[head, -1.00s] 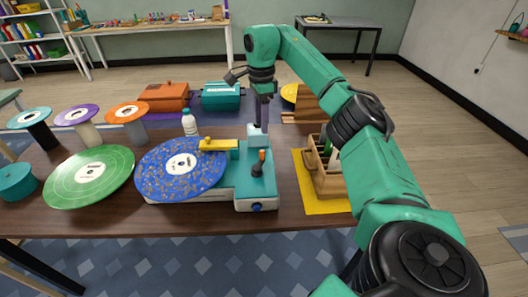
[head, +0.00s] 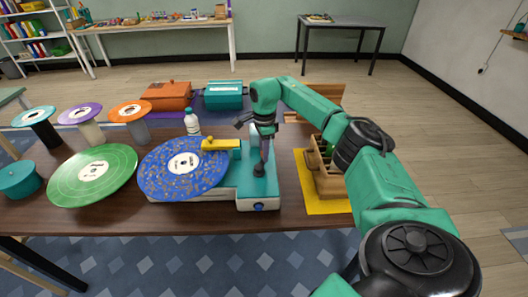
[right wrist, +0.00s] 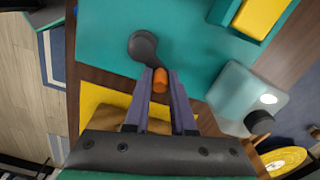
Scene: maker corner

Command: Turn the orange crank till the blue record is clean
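The blue record (head: 160,186) lies on a teal and white machine (head: 226,190) and is covered with brownish specks. A yellow arm (head: 221,144) reaches over its edge. The orange crank knob (right wrist: 160,80) sits on a dark crank arm (right wrist: 146,48) on the machine's teal top. My right gripper (head: 261,166) is down over the crank and hides the knob in the head view. In the right wrist view its two fingers (right wrist: 161,82) stand on either side of the knob; I cannot tell whether they press on it. My left gripper is out of view.
A white bottle (head: 192,122) stands behind the record. A green record (head: 92,176) and several disc-topped stands are at the left. A wooden rack (head: 326,178) on a yellow mat (head: 318,205) is close to the right. Orange (head: 166,95) and teal (head: 223,96) boxes are behind.

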